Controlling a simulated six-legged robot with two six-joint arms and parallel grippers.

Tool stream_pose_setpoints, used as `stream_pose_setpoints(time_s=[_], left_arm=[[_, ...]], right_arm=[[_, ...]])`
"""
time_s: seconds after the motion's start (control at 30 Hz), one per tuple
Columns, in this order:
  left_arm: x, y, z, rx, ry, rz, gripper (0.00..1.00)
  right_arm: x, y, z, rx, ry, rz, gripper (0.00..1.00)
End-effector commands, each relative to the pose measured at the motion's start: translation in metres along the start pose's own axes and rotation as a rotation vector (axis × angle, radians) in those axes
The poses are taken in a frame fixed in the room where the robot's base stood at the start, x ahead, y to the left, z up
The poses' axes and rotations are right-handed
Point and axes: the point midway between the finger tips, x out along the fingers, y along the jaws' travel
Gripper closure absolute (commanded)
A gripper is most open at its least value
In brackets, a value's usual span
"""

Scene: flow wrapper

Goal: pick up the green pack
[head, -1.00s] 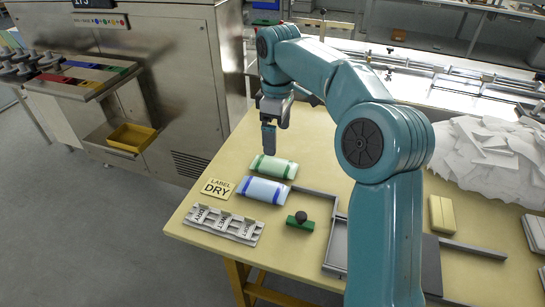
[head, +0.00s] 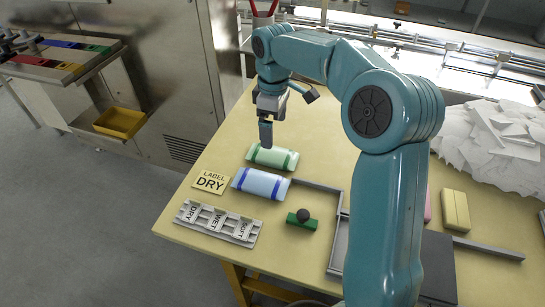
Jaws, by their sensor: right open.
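The green pack (head: 271,157) lies flat on the yellow table, pale green with darker green bands. My right gripper (head: 266,134) points down just above its far edge, and its fingers overlap the pack's far edge in the picture. I cannot tell whether they touch it. The gripper is open and empty; its fingers line up in this view, so the gap between them is hidden. A blue pack (head: 261,184) lies just in front of the green one. My left gripper is not in view.
A green stamp with a black knob (head: 301,218) and a grey tray frame (head: 338,240) are to the right. A yellow pack (head: 455,210) and a white heap (head: 490,140) lie farther right.

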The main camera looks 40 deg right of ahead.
Motion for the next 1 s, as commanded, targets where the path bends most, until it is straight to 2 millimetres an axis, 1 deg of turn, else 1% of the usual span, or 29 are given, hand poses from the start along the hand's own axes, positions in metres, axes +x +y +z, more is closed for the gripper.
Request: stream_pose_setpoints(time_s=[0.03,0.1,0.2,0.37,0.5,0.6,0.7,0.93,0.97,1.0], left_arm=[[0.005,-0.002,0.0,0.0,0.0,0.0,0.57],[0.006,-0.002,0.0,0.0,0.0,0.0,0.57],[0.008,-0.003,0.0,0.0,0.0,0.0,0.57],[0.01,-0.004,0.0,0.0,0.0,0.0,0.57],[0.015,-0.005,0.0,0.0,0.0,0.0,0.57],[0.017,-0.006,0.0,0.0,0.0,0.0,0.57],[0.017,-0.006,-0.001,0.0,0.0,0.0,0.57],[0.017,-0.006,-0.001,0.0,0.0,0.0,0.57],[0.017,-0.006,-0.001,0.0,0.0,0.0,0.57],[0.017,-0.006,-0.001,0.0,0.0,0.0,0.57]], right_arm=[[0.014,-0.001,0.001,0.001,-0.004,-0.003,0.0],[0.026,0.0,0.0,0.001,-0.003,-0.003,0.0],[0.037,0.0,-0.001,0.001,-0.002,-0.002,0.0],[0.049,0.001,-0.002,0.001,-0.001,-0.002,0.0],[0.073,0.001,-0.003,0.0,-0.002,-0.003,0.0],[0.086,0.002,-0.003,0.001,-0.002,-0.002,0.0],[0.093,0.002,-0.004,0.0,0.0,-0.001,0.0],[0.094,0.002,-0.004,0.0,0.0,0.0,0.0],[0.093,0.002,-0.004,0.001,0.0,0.0,0.1],[0.093,0.002,-0.004,0.001,0.0,0.0,0.23]])
